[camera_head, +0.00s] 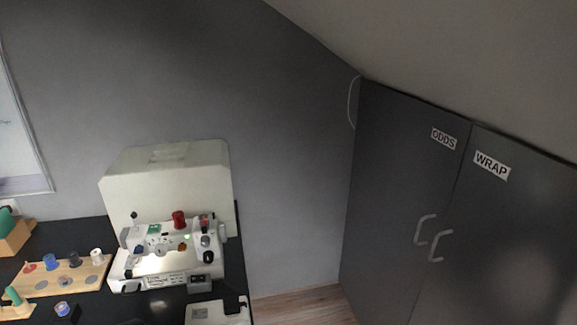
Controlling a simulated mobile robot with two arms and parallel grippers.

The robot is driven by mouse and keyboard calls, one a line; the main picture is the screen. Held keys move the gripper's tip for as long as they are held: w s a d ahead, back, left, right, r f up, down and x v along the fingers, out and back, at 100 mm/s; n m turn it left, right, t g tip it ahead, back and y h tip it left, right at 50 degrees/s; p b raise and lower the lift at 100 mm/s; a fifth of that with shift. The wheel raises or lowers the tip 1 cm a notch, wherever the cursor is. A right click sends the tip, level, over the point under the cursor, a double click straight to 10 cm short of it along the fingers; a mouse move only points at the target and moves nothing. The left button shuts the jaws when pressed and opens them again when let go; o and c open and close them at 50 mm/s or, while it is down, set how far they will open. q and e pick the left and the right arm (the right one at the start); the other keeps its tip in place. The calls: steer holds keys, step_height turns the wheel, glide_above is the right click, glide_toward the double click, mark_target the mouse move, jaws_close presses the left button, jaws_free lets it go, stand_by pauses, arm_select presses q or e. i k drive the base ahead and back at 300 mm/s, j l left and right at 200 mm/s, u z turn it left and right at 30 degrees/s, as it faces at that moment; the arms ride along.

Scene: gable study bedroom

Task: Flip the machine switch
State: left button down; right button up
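A white sewing machine (170,247) stands on the black table at the lower left of the head view. It has a red spool on top, several dials and knobs, and a lit area in front. A small dark box (200,284) with two light spots sits at its front right; I cannot tell whether this is the switch or which way any switch is set. Neither of my grippers is in view.
A large pale case (168,172) stands behind the machine. A wooden spool rack (62,277) is to its left. A white object with black parts (215,313) lies at the front right. Closed grey cupboards (395,190) stand right, beyond some bare floor (305,305).

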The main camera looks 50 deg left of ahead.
mark_target(195, 279)
steer(key=u, duration=2.3)
